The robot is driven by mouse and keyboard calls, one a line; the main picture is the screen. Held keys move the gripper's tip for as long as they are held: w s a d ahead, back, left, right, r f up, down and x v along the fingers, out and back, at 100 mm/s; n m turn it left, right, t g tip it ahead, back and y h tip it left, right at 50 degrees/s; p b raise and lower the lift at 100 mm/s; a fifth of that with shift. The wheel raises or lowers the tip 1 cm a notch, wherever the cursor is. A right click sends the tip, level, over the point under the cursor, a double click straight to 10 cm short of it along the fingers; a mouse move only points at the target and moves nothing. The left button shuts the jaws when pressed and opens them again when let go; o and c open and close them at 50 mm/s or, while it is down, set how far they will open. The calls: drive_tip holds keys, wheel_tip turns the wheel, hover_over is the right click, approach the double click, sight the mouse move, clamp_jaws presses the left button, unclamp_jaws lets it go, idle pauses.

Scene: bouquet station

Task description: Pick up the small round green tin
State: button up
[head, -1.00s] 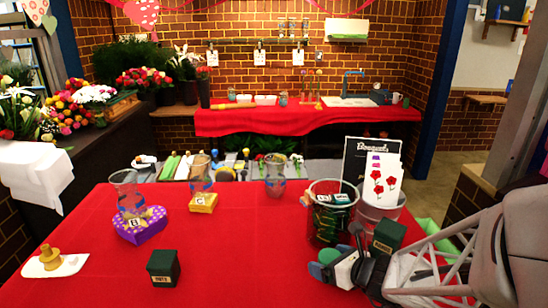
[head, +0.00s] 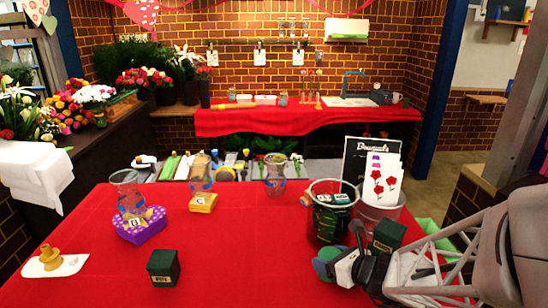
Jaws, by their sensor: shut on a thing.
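The small round green tin (head: 327,256) shows at the tip of my gripper (head: 335,264), at the front right of the red table. My gripper is shut on it; its dark and white parts hide some of the tin. I cannot tell whether the tin is clear of the cloth.
A dark green box (head: 388,236) stands right behind my gripper, and a glass container (head: 331,222) stands just beyond it. The middle is clear.

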sight(329, 254)
wheel_tip(329, 254, up, 9)
drive_tip(key=shift+r, duration=0.2)
idle(0.4)
drive_tip(key=shift+a, duration=0.15)
idle(0.4)
